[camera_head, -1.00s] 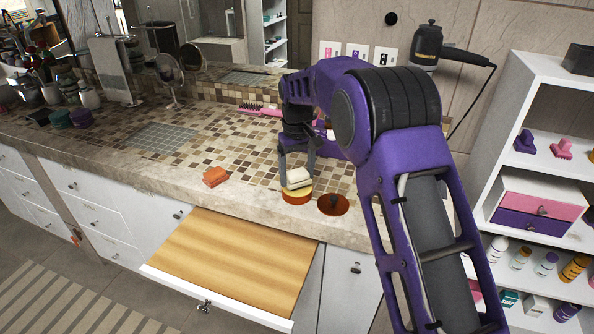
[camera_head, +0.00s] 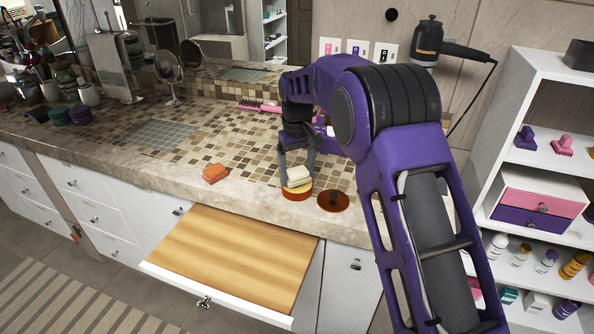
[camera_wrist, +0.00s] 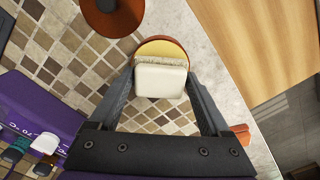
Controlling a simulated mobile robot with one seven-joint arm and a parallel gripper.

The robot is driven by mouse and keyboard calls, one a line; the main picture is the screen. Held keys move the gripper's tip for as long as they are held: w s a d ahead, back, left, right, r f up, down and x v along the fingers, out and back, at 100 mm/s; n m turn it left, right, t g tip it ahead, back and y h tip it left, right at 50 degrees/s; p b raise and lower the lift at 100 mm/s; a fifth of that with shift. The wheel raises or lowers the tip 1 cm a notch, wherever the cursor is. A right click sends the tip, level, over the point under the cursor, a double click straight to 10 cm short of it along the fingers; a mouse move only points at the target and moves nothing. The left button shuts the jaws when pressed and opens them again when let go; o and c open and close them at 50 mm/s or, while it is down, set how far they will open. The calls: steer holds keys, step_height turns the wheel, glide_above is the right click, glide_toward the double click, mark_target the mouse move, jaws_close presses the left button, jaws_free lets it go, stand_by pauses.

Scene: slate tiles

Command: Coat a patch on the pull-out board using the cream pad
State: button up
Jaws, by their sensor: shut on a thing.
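My gripper (camera_head: 297,165) is shut on the cream pad (camera_head: 299,173), a pale block with a bristly edge. The pad also shows between the fingers in the wrist view (camera_wrist: 160,82). It is right over a round orange-brown dish with yellow contents (camera_head: 297,194), which the wrist view shows partly covered by the pad (camera_wrist: 161,46). I cannot tell whether the pad touches the contents. The pull-out board (camera_head: 235,260) is a bare wooden panel with a white front, extended below the counter edge, and also at the upper right of the wrist view (camera_wrist: 265,35).
A brown round lid with a dark knob (camera_head: 333,201) lies right of the dish. An orange block (camera_head: 215,173) lies left of it near the counter edge. A pink brush (camera_head: 258,106) lies farther back. A shelf unit (camera_head: 545,185) stands at the right.

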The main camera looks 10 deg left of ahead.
mark_target(297, 171)
steer(key=shift+f, duration=0.55)
stand_by(1.5)
step_height(297, 171, up, 5)
steer(key=p, duration=0.4)
steer(key=shift+r, duration=1.1)
steer(key=shift+s, duration=0.1)
